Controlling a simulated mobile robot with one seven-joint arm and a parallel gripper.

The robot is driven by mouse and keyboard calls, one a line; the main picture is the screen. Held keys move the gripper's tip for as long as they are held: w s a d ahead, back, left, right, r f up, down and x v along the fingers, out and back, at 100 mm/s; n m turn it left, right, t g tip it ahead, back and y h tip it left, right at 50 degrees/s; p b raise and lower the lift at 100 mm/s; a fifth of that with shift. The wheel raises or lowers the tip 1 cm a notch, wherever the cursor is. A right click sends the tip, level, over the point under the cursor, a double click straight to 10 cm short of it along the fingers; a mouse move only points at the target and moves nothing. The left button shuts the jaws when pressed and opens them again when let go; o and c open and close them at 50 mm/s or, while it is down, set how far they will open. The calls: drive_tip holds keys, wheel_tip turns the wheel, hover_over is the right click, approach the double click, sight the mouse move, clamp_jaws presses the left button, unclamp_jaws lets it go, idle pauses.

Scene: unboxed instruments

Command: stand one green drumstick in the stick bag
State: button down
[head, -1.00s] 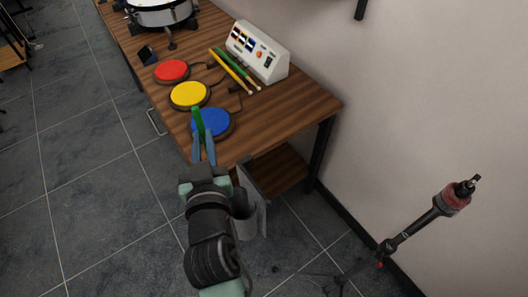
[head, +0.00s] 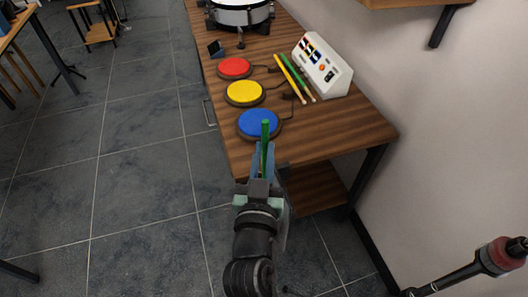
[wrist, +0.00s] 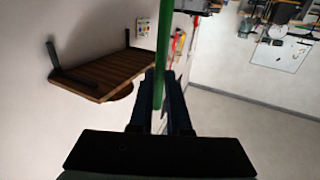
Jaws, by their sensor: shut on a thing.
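A green drumstick (head: 265,131) is held upright in my gripper (head: 264,152), in front of the table's near end in the head view. In the wrist view the same green drumstick (wrist: 164,35) rises between the two fingers of my gripper (wrist: 163,78), which are shut on it. A second green drumstick (head: 301,82) lies on the table beside a yellow one (head: 288,76). A grey, pouch-like thing (head: 284,226), perhaps the stick bag, is at the table's near end. My gripper and wrist hide most of it, so its opening cannot be seen.
The wooden table (head: 345,130) bears blue (head: 258,122), yellow (head: 245,92) and red (head: 234,67) pads, a white control box (head: 322,66) and a drum (head: 240,14). A red-and-black stand (head: 490,260) is at lower right.

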wheel_tip(320, 180, down, 8)
drive_tip(key=b, duration=0.7)
drive_tip(key=shift+b, duration=0.3)
drive_tip(key=c, duration=0.8)
unclamp_jaws()
drive_tip(key=shift+s, duration=0.1)
drive_tip(key=s+a+b, duration=0.1)
drive_tip(key=s+b, duration=0.1)
drive_tip(key=s, duration=1)
drive_tip(key=shift+s, duration=0.4)
